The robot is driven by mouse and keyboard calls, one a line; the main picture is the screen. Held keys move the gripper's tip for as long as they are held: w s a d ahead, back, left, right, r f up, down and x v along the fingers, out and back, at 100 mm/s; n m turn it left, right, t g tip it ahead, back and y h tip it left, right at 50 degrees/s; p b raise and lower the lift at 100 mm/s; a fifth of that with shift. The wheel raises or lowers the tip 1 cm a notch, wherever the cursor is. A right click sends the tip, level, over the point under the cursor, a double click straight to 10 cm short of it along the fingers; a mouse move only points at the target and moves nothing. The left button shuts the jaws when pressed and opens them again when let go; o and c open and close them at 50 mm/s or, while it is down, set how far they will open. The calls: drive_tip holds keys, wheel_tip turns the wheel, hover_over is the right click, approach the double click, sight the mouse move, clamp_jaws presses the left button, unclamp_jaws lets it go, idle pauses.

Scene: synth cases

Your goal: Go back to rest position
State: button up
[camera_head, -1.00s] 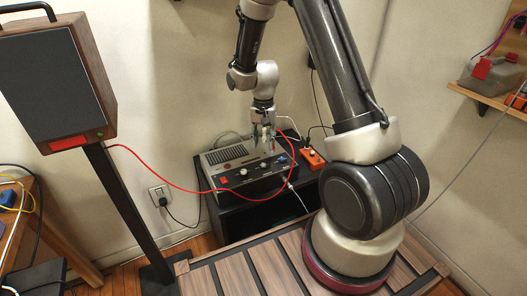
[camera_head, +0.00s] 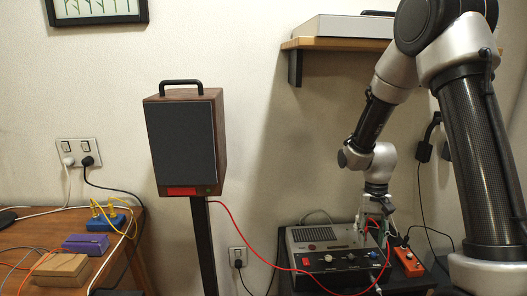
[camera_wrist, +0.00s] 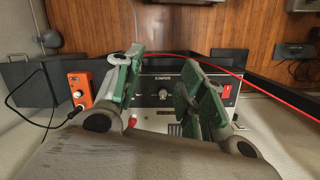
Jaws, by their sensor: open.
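My gripper (camera_head: 375,218) is above the grey and black synth case (camera_head: 328,262), near its right part in the head view. In the wrist view the green-padded fingers of my gripper (camera_wrist: 160,90) stand apart, with nothing between them. The case's dark panel (camera_wrist: 190,80) with a knob shows beyond and between the fingers. Whether the fingertips touch the case, I cannot tell.
An orange box (camera_head: 408,262) with a knob stands right of the case, close to my gripper. A wooden table (camera_head: 60,235) at left holds small boxes and cables. Cables hang along the right wall.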

drive_tip(key=s+d+r+n+t, duration=0.1)
drive_tip(key=s+r+t, duration=0.2)
drive_tip(key=s+r, duration=0.6)
drive_tip(key=s+d+r+n+t, duration=0.2)
drive_tip(key=s+r, duration=0.8)
drive_tip(key=r, duration=0.6)
drive_tip(key=shift+s+r+t, duration=0.2)
drive_tip(key=shift+t, duration=0.6)
